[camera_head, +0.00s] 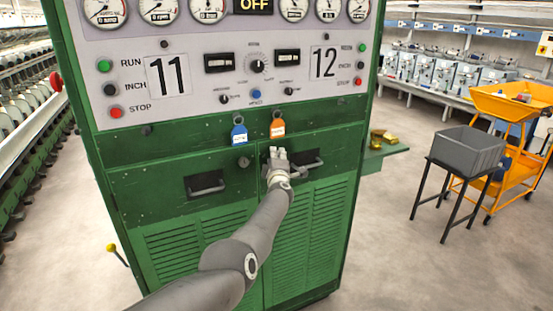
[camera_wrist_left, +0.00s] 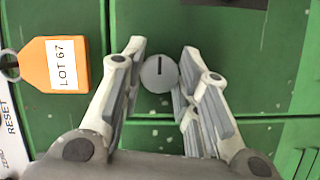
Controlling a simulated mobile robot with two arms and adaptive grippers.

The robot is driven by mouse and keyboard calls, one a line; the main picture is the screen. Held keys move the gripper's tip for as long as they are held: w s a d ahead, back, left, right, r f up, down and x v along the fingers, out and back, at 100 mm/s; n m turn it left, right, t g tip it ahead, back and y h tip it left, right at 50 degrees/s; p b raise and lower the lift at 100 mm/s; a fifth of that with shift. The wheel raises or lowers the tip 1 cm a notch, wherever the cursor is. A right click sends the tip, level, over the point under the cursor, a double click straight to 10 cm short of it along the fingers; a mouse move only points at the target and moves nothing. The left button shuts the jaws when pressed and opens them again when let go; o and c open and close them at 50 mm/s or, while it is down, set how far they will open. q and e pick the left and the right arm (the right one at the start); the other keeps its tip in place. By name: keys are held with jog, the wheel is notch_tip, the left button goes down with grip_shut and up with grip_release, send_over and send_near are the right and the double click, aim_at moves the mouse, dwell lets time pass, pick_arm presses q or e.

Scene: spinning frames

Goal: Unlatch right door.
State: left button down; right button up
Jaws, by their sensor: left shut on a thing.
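The green right door (camera_head: 318,205) of the machine cabinet stands closed, with a louvred panel and a dark recessed handle (camera_head: 308,165). In the head view my gripper hides this latch. My left gripper (camera_head: 277,160) is at the door's upper left corner. In the left wrist view its two fingers (camera_wrist_left: 158,84) stand on either side of the knob, shut on it. My right gripper is not in view.
An orange tag (camera_head: 277,128) reading LOT 67 hangs just above the latch. A blue tag (camera_head: 239,134) hangs to its left, above another round latch (camera_head: 244,162) on the left door (camera_head: 180,215). A green side shelf (camera_head: 385,155) sticks out right. A grey bin (camera_head: 470,150) stands farther right.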

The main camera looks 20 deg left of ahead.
pick_arm(q)
jog(key=c, duration=1.1)
grip_release()
jog(key=shift+f, duration=0.1)
